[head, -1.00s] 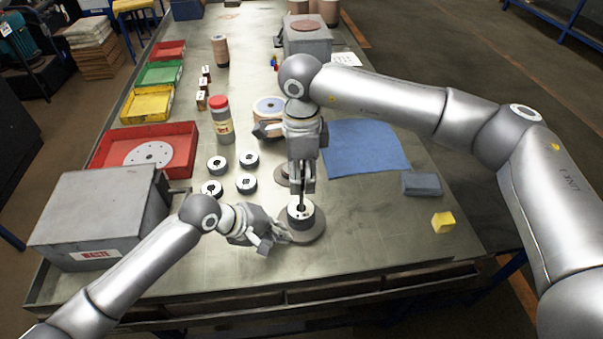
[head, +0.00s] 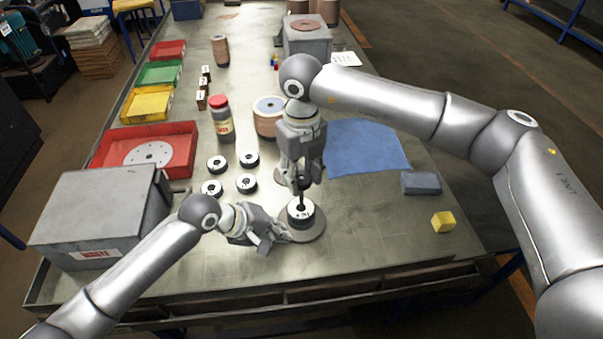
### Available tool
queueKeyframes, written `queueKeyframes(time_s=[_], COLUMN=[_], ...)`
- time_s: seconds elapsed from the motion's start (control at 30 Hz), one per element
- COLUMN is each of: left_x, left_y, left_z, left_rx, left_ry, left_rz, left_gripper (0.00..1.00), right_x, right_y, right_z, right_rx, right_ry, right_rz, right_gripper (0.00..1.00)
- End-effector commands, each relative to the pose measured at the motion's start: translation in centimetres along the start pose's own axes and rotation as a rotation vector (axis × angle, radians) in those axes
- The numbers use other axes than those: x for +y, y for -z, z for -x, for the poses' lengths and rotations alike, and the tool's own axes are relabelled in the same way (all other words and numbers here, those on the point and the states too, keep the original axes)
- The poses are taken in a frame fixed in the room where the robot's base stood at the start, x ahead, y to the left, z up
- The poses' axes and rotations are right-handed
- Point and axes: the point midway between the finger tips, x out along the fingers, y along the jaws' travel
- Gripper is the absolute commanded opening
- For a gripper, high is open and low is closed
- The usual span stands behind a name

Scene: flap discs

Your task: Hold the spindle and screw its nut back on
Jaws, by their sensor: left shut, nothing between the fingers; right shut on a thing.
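The spindle stands in the front middle of the bench on a round grey base (head: 313,235). A dark ring-shaped disc with a pale top (head: 300,214) sits on it, with a dark post rising at its centre. My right gripper (head: 301,188) points down over the post and is shut on a small dark piece there, seemingly the nut. The fingers mostly hide it, so I cannot tell how it sits on the thread. My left gripper (head: 272,242) is shut and empty, low at the left side of the base. I cannot tell whether it touches the base.
Several loose discs (head: 246,183) lie to the left. A grey waste box (head: 95,215) and a red tray (head: 190,152) stand beyond them. A red-capped bottle (head: 222,122) stands behind. A blue cloth (head: 365,147), a grey block (head: 421,183) and a yellow cube (head: 443,222) lie right.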

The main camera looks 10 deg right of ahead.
Motion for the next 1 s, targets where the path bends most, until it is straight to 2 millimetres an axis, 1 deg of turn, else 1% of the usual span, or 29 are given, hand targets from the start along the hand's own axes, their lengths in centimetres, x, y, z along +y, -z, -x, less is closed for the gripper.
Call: queueKeyframes(time_s=[1.0], left_x=[-0.09], left_y=[-0.08], left_z=[-0.07], left_rx=[-0.002], left_ry=[0.002], left_rz=[0.001], left_gripper=[0.0], right_x=[0.04], right_y=[0.08], right_z=[-0.35], right_rx=[0.003], right_ry=[0.002], right_rz=[-1.101], right_gripper=[0.2])
